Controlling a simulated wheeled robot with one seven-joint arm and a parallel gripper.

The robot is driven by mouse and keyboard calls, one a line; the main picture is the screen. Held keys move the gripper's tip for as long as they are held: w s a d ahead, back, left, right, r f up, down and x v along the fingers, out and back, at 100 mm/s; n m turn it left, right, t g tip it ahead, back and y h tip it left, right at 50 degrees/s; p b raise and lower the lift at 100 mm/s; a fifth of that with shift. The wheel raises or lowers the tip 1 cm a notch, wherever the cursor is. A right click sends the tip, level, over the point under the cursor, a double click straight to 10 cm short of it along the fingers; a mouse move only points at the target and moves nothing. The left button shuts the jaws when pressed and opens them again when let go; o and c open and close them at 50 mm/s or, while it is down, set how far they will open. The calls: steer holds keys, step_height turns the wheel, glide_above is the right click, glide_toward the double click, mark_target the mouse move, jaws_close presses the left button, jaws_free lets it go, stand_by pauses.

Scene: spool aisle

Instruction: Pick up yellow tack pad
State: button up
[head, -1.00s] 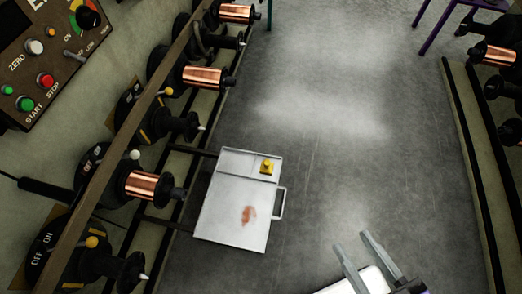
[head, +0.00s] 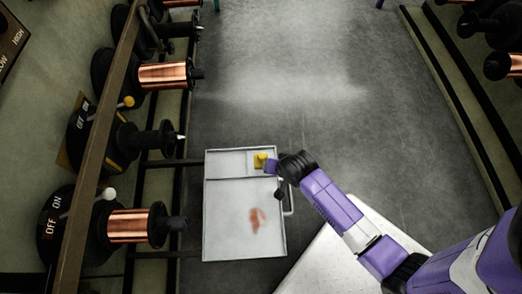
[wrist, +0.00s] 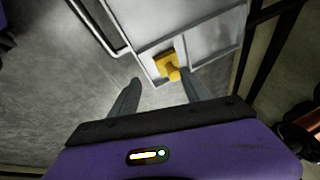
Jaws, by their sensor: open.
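The yellow tack pad (head: 261,159) sits in the upper right corner compartment of a pale metal tray (head: 228,222). In the wrist view the pad (wrist: 167,66) is a square base with a knob, beyond my fingertips and nearer the right finger. My gripper (wrist: 160,84) is open, with nothing between its two grey fingers. In the head view my purple arm reaches in from the lower right and its dark wrist ends beside the pad. The wrist hides part of the tray's right edge, and the fingers are hard to make out there.
The tray has a side handle (head: 289,197) and a reddish-brown smear (head: 257,219). A rack with copper spools (head: 139,225) and dark spindles stands along the left, with a rail in front. More spools line the right edge. The grey floor (head: 290,70) beyond the tray is clear.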

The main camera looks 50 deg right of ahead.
mark_target(261, 155)
steer(key=w+d+f+m+g+b, duration=0.1)
steer(key=w, duration=0.2)
steer(key=w+d+f+m+g+y+b, duration=0.1)
steer(key=w+m, duration=0.1)
steer(key=w+d+f+m+g+b, duration=0.1)
steer(key=w+m+g, duration=0.1)
steer(key=w, duration=0.1)
steer(key=shift+w+d+b, duration=0.1)
steer(key=shift+w+b, duration=0.2)
steer(key=shift+w+d+r+m+g+y, duration=0.1)
steer(key=shift+w+r+m+g+y, duration=0.1)
steer(key=shift+w+m+g+y, duration=0.15)
step_height(261, 155, down, 8)
steer(key=b, duration=0.6)
steer(key=shift+r, duration=0.25)
steer(key=shift+c, duration=0.3)
jaws_close()
steer(key=shift+r, duration=0.1)
step_height(261, 155, up, 20)
steer(key=p, duration=1)
steer(key=shift+p, duration=0.35)
